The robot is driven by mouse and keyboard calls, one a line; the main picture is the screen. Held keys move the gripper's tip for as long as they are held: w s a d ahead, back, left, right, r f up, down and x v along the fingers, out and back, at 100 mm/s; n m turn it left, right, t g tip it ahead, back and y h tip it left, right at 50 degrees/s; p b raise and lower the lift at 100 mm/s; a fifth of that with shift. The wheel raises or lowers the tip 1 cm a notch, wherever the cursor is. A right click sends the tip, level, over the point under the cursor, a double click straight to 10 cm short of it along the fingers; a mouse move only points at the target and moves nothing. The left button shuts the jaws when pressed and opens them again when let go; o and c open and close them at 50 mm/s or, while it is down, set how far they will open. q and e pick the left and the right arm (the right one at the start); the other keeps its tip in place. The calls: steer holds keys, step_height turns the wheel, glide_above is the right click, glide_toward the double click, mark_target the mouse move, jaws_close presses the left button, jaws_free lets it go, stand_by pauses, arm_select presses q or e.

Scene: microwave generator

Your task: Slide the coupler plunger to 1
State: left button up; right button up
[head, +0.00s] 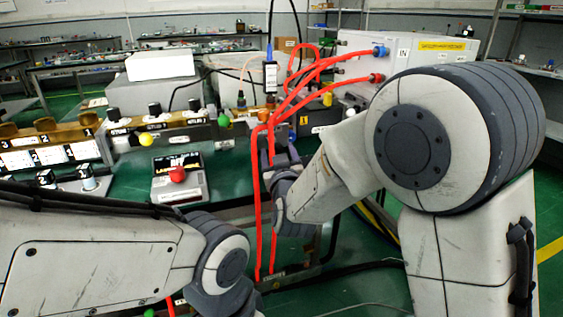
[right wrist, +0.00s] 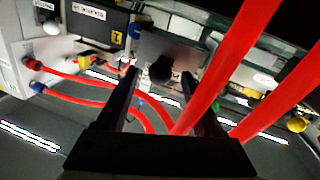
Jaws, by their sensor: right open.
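A dark round knob (right wrist: 161,70), apparently the coupler plunger, stands out from a grey metal plate (right wrist: 180,50) in the right wrist view. My right gripper (right wrist: 159,76) is open, with one finger on each side of the knob in the picture. I cannot tell whether the fingers reach it or touch it. A yellow tag marked 1 (right wrist: 118,37) is beside the plate. In the head view my right gripper (head: 277,163) is behind red cables, and the knob is hidden. My left arm crosses the lower left, with its fingers out of view.
Red cables (head: 262,215) hang in front of my right gripper and run to a white box (head: 405,50). They also cross close to the fingers in the wrist view. A small box with a red knob (head: 178,175) is left on the green bench. Brown rails with black knobs stand further left.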

steer(key=s+d, duration=0.1)
steer(key=s, duration=0.6)
steer(key=shift+s, duration=0.35)
